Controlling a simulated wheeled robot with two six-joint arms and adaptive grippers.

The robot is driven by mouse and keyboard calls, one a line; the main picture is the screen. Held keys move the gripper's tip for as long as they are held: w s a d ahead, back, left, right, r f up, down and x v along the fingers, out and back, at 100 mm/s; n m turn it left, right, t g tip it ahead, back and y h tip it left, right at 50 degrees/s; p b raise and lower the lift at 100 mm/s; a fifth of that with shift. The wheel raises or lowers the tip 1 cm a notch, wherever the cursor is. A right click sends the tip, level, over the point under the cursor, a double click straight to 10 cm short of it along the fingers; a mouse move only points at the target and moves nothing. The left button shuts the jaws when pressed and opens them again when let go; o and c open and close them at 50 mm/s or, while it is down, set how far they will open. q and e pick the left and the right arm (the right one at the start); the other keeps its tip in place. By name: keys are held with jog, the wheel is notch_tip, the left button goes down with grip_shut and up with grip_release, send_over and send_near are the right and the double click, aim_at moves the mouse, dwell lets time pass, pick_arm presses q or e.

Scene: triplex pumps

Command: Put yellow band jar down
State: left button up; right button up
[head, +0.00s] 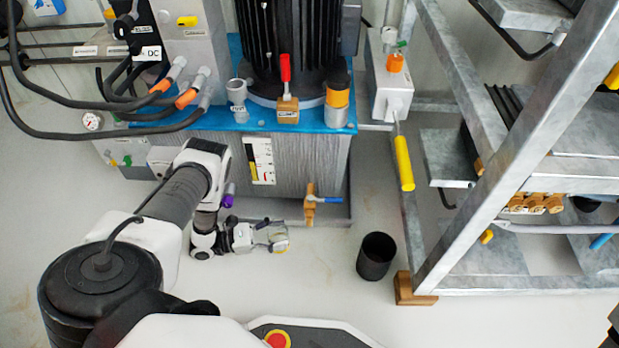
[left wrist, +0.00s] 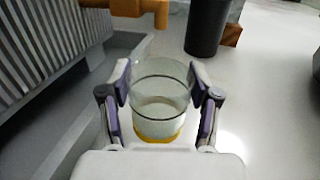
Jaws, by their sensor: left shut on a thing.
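The yellow band jar (left wrist: 160,100) is a clear glass jar with a pale fill and a yellow band at its base. My left gripper (left wrist: 158,85) is shut on it, with one finger on each side of the glass. In the head view the jar (head: 279,240) shows small at the tip of my left gripper (head: 268,236), low in front of the pump unit's tank. I cannot tell whether its base touches a surface. My right gripper is not in view.
A brass tap with a blue handle (head: 322,199) sticks out of the tank just beyond the jar. A black bin (head: 376,256) stands on the floor to the right. A metal rack (head: 480,180) fills the right side. Floor between jar and bin is clear.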

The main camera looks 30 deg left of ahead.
pick_arm(q)
jog(key=b+x, duration=0.1)
jog(key=x, duration=0.2)
jog(key=f+b+x, duration=0.1)
jog(key=x, duration=0.2)
jog(key=b+x, duration=0.1)
jog(key=x, duration=0.2)
jog(key=shift+f+b, duration=0.25)
jog(key=shift+b, duration=0.1)
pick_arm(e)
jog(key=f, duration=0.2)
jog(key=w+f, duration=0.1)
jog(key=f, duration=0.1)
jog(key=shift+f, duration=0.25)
pick_arm(q)
jog(key=shift+f, duration=0.3)
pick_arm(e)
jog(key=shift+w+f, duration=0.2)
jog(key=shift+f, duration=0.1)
pick_arm(q)
jog(key=shift+a+r, duration=0.1)
jog(key=shift+r, duration=0.1)
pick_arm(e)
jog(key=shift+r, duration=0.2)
pick_arm(q)
jog(key=shift+f, duration=0.2)
jog(key=o, duration=1.1)
jog(key=shift+o, duration=0.2)
jog(key=shift+r, duration=0.1)
